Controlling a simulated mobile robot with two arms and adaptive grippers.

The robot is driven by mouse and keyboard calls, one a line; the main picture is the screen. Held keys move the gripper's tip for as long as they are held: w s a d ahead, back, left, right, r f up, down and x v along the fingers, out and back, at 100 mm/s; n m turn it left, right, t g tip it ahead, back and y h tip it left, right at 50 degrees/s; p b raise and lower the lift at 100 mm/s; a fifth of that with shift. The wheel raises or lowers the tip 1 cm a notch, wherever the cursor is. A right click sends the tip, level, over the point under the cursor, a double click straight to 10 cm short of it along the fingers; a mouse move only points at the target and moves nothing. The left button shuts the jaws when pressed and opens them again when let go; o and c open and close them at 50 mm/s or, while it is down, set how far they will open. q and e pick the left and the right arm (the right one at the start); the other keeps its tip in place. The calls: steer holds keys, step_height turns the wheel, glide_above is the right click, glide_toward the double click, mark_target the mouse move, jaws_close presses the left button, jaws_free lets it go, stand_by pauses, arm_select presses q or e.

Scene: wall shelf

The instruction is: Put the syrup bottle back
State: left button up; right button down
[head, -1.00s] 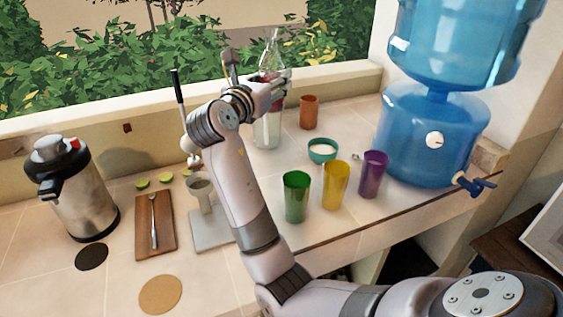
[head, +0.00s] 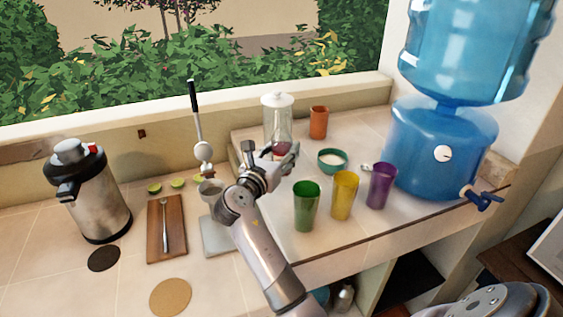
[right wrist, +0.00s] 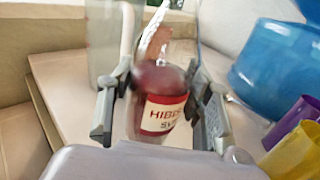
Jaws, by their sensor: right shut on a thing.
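My right gripper (right wrist: 164,108) is shut on the syrup bottle (right wrist: 163,112), which shows between its two fingers in the right wrist view. The bottle is dark red, with a white and red label that reads in part "HIB". In the head view my right gripper (head: 270,158) is low over the tiled counter, in front of a clear glass jar with a white lid (head: 278,112). Only a reddish patch of the bottle (head: 283,149) shows there by the fingers. I cannot tell whether its base touches the counter. My left gripper is not in view.
Green (head: 306,207), yellow (head: 344,195) and purple (head: 381,186) cups stand right of my gripper. A teal bowl (head: 332,161), an orange cup (head: 318,122) and a blue water dispenser (head: 435,150) are behind. A steel flask (head: 98,200) and wooden board (head: 166,230) are left.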

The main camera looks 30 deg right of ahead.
step_height(320, 180, down, 3)
steer(key=shift+f, duration=0.2)
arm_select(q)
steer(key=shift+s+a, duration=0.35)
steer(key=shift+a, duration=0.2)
arm_select(e)
steer(key=shift+f, duration=0.2)
steer(key=c, duration=0.8)
jaws_free()
steer(key=shift+f, duration=0.15)
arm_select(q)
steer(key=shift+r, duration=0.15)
